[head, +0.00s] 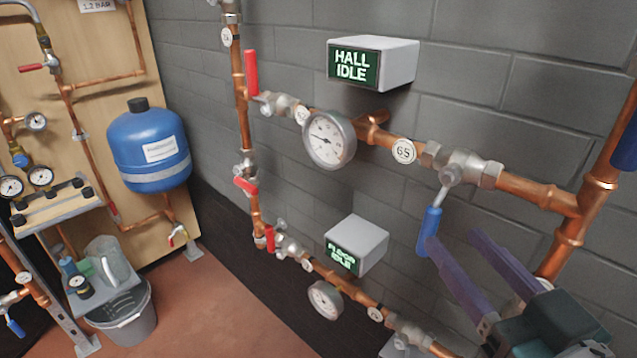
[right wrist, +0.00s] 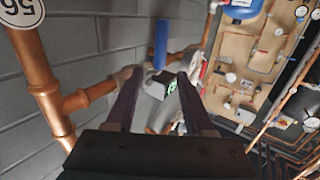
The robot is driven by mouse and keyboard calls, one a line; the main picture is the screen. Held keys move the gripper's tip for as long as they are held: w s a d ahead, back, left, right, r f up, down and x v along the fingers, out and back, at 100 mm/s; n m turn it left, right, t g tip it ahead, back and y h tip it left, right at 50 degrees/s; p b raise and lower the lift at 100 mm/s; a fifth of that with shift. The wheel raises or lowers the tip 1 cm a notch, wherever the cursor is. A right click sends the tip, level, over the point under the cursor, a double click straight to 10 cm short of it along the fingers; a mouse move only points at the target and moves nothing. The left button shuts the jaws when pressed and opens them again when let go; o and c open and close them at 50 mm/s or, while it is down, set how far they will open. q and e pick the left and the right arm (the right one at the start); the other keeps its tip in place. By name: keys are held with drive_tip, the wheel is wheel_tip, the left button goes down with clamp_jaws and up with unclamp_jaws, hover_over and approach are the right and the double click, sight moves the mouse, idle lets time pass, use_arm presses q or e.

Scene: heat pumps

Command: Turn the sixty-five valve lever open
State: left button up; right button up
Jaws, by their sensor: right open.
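The round tag marked 65 (head: 403,151) hangs on the upper copper pipe, left of a metal ball valve (head: 462,170). The valve's lever has a blue handle (head: 430,232) and hangs down, across the line of the pipe. My right gripper (head: 454,240) is open and empty, its purple fingers reaching up from the lower right towards the handle. In the head view the left fingertip appears close to the handle's lower end. In the right wrist view the blue handle (right wrist: 161,45) shows just beyond the gap between the fingertips (right wrist: 159,76); contact cannot be told. My left gripper is out of view.
A pressure gauge (head: 329,139) and the HALL IDLE box (head: 370,63) are left of and above the valve. A lower pipe carries the FLOOR IDLE box (head: 357,245) and another gauge (head: 325,299). A vertical copper pipe (head: 590,205) stands close on the right.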

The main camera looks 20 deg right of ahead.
drive_tip(key=shift+w+d+f, duration=0.1)
drive_tip(key=shift+w+f, duration=0.1)
drive_tip(key=shift+w, duration=0.15)
drive_tip(key=w+d, duration=0.1)
drive_tip(key=w, duration=0.8)
drive_tip(key=shift+d, duration=0.4)
drive_tip(key=shift+c, duration=0.3)
clamp_jaws()
idle(0.3)
